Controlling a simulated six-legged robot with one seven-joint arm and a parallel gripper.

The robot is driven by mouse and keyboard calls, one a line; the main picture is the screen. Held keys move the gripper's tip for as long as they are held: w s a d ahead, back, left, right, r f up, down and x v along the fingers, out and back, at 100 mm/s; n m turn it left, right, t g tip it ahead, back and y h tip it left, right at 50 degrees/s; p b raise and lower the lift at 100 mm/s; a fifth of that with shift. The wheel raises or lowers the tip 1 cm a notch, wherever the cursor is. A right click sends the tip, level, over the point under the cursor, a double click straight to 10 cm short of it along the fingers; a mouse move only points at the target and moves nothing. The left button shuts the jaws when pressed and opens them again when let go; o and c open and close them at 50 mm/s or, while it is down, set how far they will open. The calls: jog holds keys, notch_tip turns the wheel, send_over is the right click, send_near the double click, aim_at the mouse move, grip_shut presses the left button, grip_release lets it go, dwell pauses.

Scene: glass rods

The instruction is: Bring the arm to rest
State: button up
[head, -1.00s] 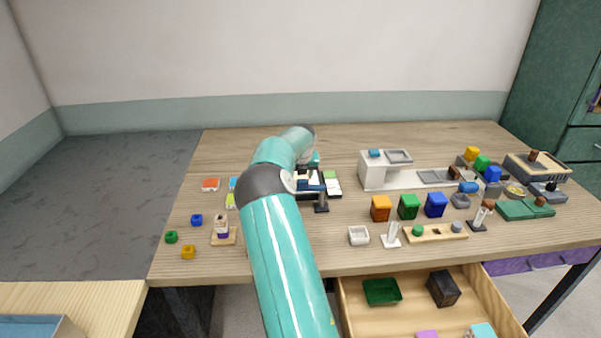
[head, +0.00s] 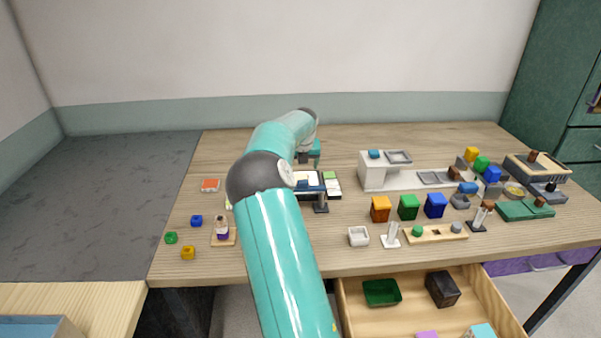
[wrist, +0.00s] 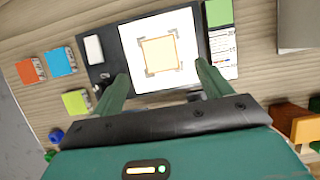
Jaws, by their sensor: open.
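My teal arm reaches over the wooden table (head: 430,265) from the front in the head view. Its gripper shows at the far end of the arm, partly hidden behind the wrist. In the wrist view, my gripper (wrist: 163,85) has its two green fingers spread wide with nothing between them. Below the fingers is a dark-framed device with a white plate (wrist: 190,52) and a tan square (wrist: 160,54) with corner marks. The fingers appear above the device; the exact gap cannot be told.
Orange, blue and lime blocks (wrist: 75,102) lie left of the device. Orange (head: 380,209), green (head: 408,207) and blue (head: 435,205) bins stand to the right, near a white machine (head: 373,172). An open drawer (head: 410,305) juts out in front. The table's back strip is clear.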

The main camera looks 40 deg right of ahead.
jog(key=v, duration=0.7)
jog(key=s+a+r+n+t+y, duration=0.1)
jog(key=s+a+r+n, duration=0.2)
jog(key=a+n, duration=0.6)
jog(key=s+a+r+n+y, duration=0.2)
jog(key=s+a+r+n, duration=0.3)
jog(key=a, duration=0.6)
jog(key=s+a+r+n+t+y, duration=0.1)
jog(key=s+a+r+n, duration=0.1)
jog(key=a+n, duration=0.75)
jog(key=s+a+f+n, duration=0.2)
jog(key=s+a+n, duration=0.7)
jog(key=n, duration=0.1)
jog(key=s+a+f+n+h, duration=0.1)
jog(key=s+a+n, duration=0.8)
jog(key=n, duration=0.1)
jog(key=shift+f, duration=0.35)
jog(key=shift+a+n, duration=0.1)
jog(key=shift+n, duration=0.15)
